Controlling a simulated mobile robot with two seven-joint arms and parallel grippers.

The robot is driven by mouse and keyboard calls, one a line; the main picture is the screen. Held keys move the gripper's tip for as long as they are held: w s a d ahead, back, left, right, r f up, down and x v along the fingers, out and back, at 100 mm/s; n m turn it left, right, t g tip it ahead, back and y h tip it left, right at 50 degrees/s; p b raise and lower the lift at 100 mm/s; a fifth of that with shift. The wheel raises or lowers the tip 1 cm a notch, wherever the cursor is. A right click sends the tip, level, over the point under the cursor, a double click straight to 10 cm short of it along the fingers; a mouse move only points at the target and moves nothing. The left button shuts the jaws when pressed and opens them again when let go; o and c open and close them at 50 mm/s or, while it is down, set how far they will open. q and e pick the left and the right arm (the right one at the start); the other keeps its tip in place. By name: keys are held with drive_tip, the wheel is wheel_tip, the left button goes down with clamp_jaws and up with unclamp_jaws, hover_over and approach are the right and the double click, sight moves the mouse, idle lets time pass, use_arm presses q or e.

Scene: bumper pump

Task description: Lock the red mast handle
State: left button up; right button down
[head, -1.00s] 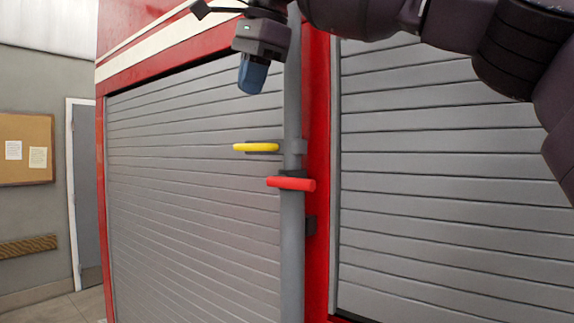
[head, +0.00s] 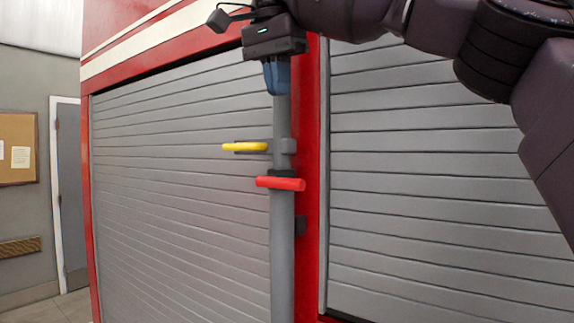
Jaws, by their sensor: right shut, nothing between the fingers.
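The red mast handle (head: 281,183) is a short red bar lying across the grey vertical mast (head: 283,260), and it sticks out to both sides of it. A yellow handle (head: 245,147) sits just above it and points to the left. My right gripper (head: 277,92) hangs fingers down above both handles, in front of the upper mast in the picture. Its blue fingers are shut and empty. It is apart from the red handle. The mast top is hidden behind the gripper and arm. My left gripper is not in view.
Grey roller shutters (head: 170,200) fill both sides of the mast, framed by a red body (head: 309,130). A cork board (head: 18,148) and door (head: 70,190) are far left. Space around the handles looks clear.

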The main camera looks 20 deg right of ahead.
sight(287, 180)
drive_tip(key=f, duration=0.4)
drive_tip(key=w+d+f, duration=0.1)
drive_tip(key=f, duration=0.4)
drive_tip(key=w+d+f, duration=0.1)
drive_tip(key=f, duration=0.3)
drive_tip(key=shift+f, duration=0.3)
drive_tip(key=shift+f, duration=0.1)
